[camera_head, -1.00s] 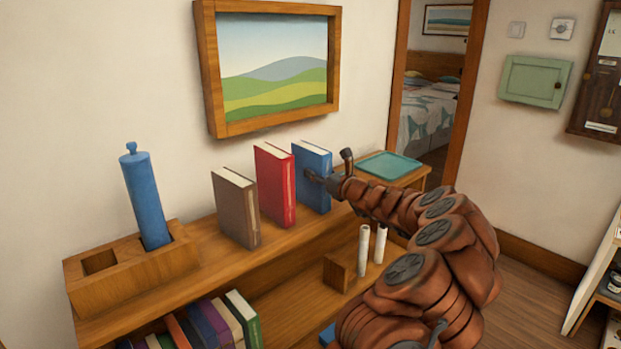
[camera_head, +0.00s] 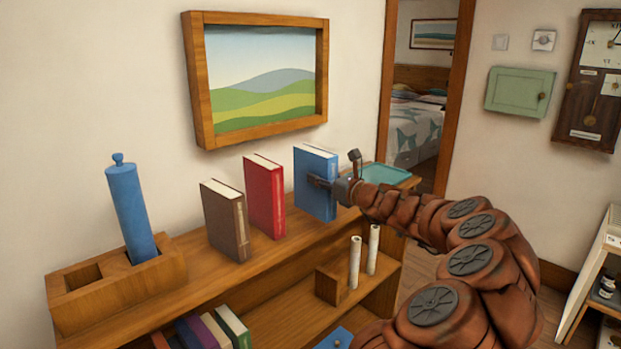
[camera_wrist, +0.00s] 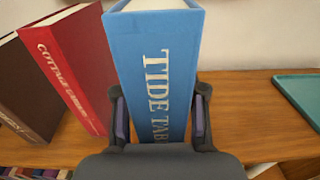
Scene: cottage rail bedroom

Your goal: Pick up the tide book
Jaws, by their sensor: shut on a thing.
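The tide book is the blue book (camera_head: 316,180), with "TIDE TAB" readable on its spine in the wrist view (camera_wrist: 158,75). It stands upright at the right of a row of three books on the wooden shelf top. My gripper (camera_head: 325,184) is shut on it, coming from the right. In the wrist view my gripper's fingers (camera_wrist: 160,118) press on both sides of the spine. The book's lower end is hidden by my gripper in the wrist view. I cannot tell whether it is lifted clear of the shelf.
A red book (camera_head: 265,195) and a brown book (camera_head: 226,220) stand to its left on the shelf top (camera_head: 185,262). A teal tray (camera_head: 385,174) lies to the right. A wooden holder with a blue cylinder (camera_head: 131,210) is at the left. White rolls (camera_head: 355,262) stand below.

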